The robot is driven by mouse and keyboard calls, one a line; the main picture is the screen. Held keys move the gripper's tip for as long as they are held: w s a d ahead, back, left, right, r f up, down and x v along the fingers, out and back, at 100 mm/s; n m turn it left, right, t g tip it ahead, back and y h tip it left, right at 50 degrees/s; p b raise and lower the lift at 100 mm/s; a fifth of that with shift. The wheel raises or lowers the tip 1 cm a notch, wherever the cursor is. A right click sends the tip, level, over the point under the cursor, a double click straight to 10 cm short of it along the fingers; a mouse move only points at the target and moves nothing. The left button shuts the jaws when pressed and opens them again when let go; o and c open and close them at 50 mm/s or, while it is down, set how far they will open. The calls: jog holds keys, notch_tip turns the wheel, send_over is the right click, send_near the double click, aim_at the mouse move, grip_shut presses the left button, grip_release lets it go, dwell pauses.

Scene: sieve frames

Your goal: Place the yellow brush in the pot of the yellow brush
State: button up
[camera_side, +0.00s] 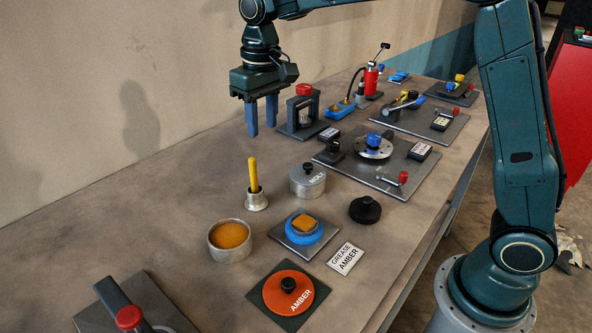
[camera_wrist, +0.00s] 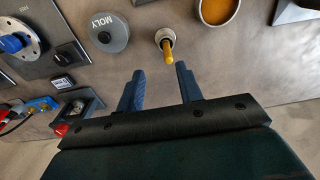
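The yellow brush (camera_side: 254,176) stands upright in a small silver metal holder (camera_side: 256,201) on the table. The brush also shows in the wrist view (camera_wrist: 167,50), in its holder (camera_wrist: 165,35). Left of the holder in the wrist view is a closed pot labelled MOLY (camera_wrist: 109,32). An open pot with amber grease (camera_side: 230,240) stands in front of the brush holder in the side view. My gripper (camera_side: 262,116) is open and empty, high above the table, behind the brush in the side view. Its two blue fingers (camera_wrist: 158,90) are well apart.
An orange AMBER lid (camera_side: 289,289) lies on a dark plate. A blue round piece with an amber pad (camera_side: 304,226), a black knob lid (camera_side: 365,210) and a GREASE AMBER card (camera_side: 346,258) lie nearby. Fixtures, including a red-topped stand (camera_side: 304,110), fill the far table.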

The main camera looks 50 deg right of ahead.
jog(key=s+d+r+t, duration=0.1)
jog(key=s+d+r, duration=0.15)
jog(key=s, duration=0.45)
jog(key=s+d+r+t, duration=0.2)
jog(key=s+r, duration=0.1)
jog(key=s, duration=0.5)
jog(key=s+d+f+t, duration=0.1)
jog(key=s+f, duration=0.1)
jog(key=s, duration=0.5)
jog(key=s+d+f+t, duration=0.1)
jog(key=s+f, duration=0.1)
jog(key=s, duration=0.5)
jog(key=shift+d, duration=0.15)
